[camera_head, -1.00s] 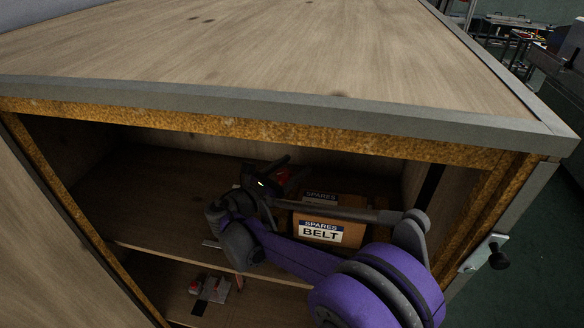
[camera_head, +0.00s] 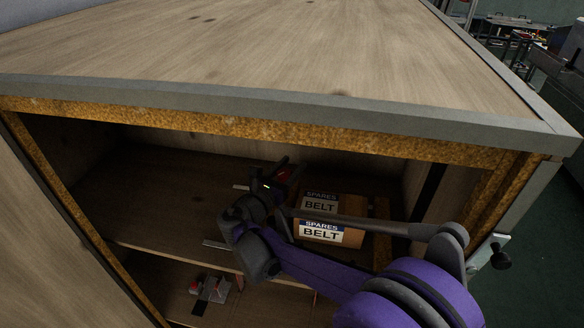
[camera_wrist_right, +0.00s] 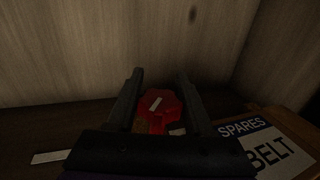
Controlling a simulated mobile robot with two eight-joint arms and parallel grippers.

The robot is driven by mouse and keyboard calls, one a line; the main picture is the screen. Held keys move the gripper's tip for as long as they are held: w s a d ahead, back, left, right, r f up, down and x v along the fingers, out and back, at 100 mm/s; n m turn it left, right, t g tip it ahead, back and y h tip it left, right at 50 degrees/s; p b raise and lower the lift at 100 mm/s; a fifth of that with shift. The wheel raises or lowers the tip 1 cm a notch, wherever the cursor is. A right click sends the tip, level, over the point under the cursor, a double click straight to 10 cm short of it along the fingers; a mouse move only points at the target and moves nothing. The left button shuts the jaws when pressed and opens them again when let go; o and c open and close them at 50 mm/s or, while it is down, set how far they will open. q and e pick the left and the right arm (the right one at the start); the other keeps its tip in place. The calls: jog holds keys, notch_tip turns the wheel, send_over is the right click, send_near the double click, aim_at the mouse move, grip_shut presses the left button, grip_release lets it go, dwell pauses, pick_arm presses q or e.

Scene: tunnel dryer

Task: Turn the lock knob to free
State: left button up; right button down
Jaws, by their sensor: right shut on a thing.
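The lock knob (camera_wrist_right: 160,107) is a red, many-sided knob with a white bar mark in the right wrist view. The mark stands slightly tilted. My right gripper (camera_wrist_right: 160,80) has one dark finger on each side of the knob and is shut on it. In the head view my right gripper (camera_head: 276,172) reaches into the cabinet, above the inner shelf. Only a bit of red (camera_head: 285,173) shows there beside the fingers; the rest is hidden. My left gripper is not in view.
A brown box (camera_head: 356,207) with SPARES BELT labels stands just right of the gripper. The cabinet's front edge (camera_head: 250,125) and top are above my arm. A red-and-grey clamp-like part (camera_head: 209,288) lies on the lower shelf. A latch with a black knob (camera_head: 500,259) is outside right.

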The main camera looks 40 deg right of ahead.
jog(key=n+t+y, duration=0.1)
jog(key=n+t, duration=0.1)
jog(key=t, duration=0.1)
jog(key=n+t+y, duration=0.1)
jog(key=shift+w+a+t+y, duration=0.15)
jog(key=shift+w+t+y, duration=0.1)
jog(key=shift+t+y, duration=0.05)
jog(key=shift+w+a+n+t+y+p, duration=0.2)
jog(key=shift+n+t+y+p, duration=0.1)
jog(key=shift+n+t+y, duration=0.6)
jog(key=shift+w+a+n+t+y+p, duration=0.2)
jog(key=shift+n+t+y+p, duration=0.1)
jog(key=shift+n+t+y, duration=0.6)
jog(key=shift+c, duration=1.5)
grip_release()
notch_tip(320, 180, up, 10)
jog(key=p, duration=0.1)
jog(key=shift+p, duration=0.35)
